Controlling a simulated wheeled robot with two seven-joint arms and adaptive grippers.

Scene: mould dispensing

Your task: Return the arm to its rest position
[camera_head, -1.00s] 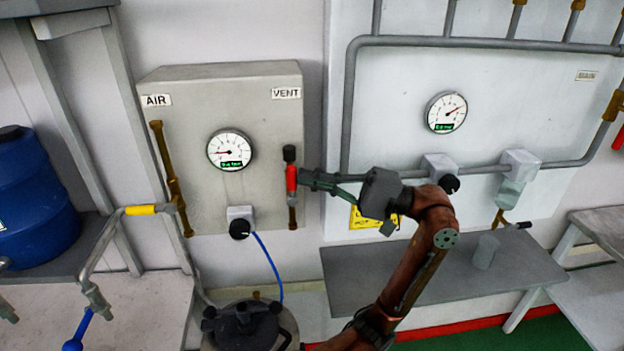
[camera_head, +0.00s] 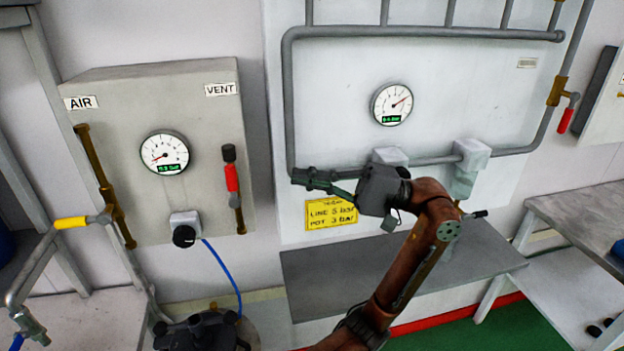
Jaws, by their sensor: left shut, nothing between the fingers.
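My left arm, reddish-brown with dark joints, rises from the bottom centre of the head view. Its left gripper (camera_head: 302,178) points left, shut and empty, in front of the left edge of the white pipe panel (camera_head: 520,95). It is clear of the red vent handle (camera_head: 231,178), which stands upright on the grey AIR/VENT box (camera_head: 105,150) to its left. My right gripper is not in view.
A yellow sign (camera_head: 331,213) hangs just below the gripper. A grey shelf (camera_head: 320,285) lies behind the arm. A dark-lidded pot (camera_head: 200,333) with a blue hose (camera_head: 228,265) stands at the bottom left. Another red-handled valve (camera_head: 566,119) is at right.

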